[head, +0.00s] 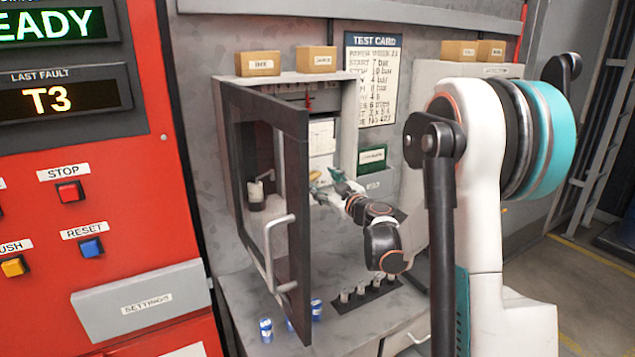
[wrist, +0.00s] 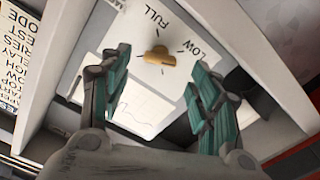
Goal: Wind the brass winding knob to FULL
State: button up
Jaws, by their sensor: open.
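The brass winding knob (wrist: 158,57) shows in the wrist view on a white plate (wrist: 112,42) marked FULL and LOW. Its crossbar lies between my gripper's fingers and a little beyond their tips. My gripper (wrist: 160,75) is open, with its teal fingers on either side of the knob and apart from it. In the head view my gripper (head: 328,186) reaches into the open recorder cabinet (head: 348,105). There the knob is mostly hidden by the gripper, with a bit of yellow showing near the fingertips.
The cabinet's glazed door (head: 300,160) stands open to the left of my arm, with a handle (head: 273,255). A dark bottle (head: 257,195) shows behind the glass. Blue cans (head: 266,329) and a rack of vials (head: 362,290) stand on the bench below. Cabinet walls close in around the gripper.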

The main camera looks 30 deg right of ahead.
aim_at(317, 177)
jog(key=shift+w+a+b, duration=0.1)
jog(key=shift+w+b, duration=0.25)
jog(key=shift+w, duration=1.85)
jog(key=c, duration=1.1)
